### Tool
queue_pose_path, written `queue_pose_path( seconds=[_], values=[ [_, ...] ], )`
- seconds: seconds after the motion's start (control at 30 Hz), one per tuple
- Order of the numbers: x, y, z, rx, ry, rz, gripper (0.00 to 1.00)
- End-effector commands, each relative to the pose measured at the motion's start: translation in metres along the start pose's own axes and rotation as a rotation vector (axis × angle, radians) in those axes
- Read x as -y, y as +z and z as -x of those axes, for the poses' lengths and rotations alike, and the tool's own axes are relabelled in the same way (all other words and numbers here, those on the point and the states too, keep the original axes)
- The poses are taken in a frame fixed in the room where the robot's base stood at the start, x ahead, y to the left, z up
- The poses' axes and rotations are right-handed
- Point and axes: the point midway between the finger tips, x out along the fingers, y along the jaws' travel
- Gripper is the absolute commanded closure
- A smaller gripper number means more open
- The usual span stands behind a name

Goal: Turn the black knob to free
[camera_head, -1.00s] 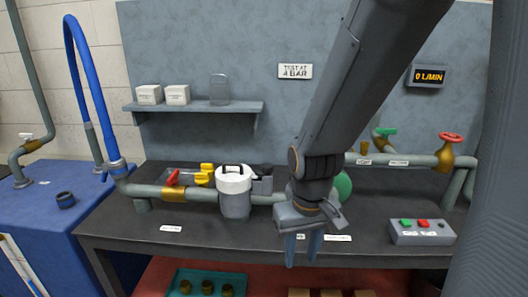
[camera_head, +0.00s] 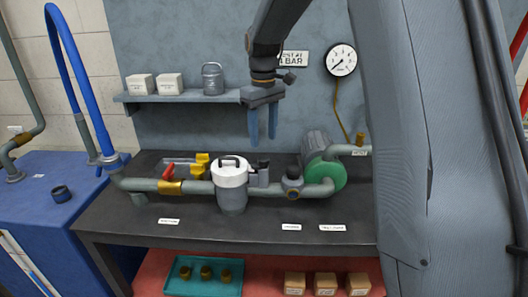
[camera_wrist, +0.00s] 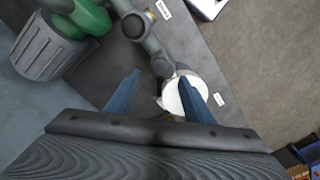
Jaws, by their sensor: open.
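A small black knob (camera_head: 263,165) stands on a grey fitting just right of the white-lidded canister (camera_head: 230,172). A second dark cap (camera_head: 293,171) tops the valve body with a brass ring, further right on the pipe. I cannot tell which one the task means, nor read any setting. My gripper (camera_head: 263,138) points down with its blue fingers apart and empty, above the pipe line and apart from it. In the wrist view, the fingers (camera_wrist: 159,76) are spread, and the canister's white lid (camera_wrist: 187,97) shows partly behind the right finger.
A green-and-grey motor (camera_head: 325,174) stands right of the valve. A red-handled valve (camera_head: 168,173) and yellow parts (camera_head: 201,166) sit left of the canister. A shelf (camera_head: 190,96) with boxes and a can is behind. The bench front (camera_head: 205,232) is clear except for labels.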

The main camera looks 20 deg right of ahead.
Motion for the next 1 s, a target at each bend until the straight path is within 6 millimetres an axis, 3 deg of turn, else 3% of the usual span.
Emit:
queue_pose_path(
  seconds=[0.4, 0.83, 1.0],
  values=[
    [0.000, 0.002, -0.059, 0.002, -0.001, -0.003, 0.52],
    [0.000, 0.001, -0.071, -0.001, 0.000, -0.003, 0.52],
    [0.000, 0.001, -0.070, -0.001, 0.000, -0.003, 0.81]
  ],
)
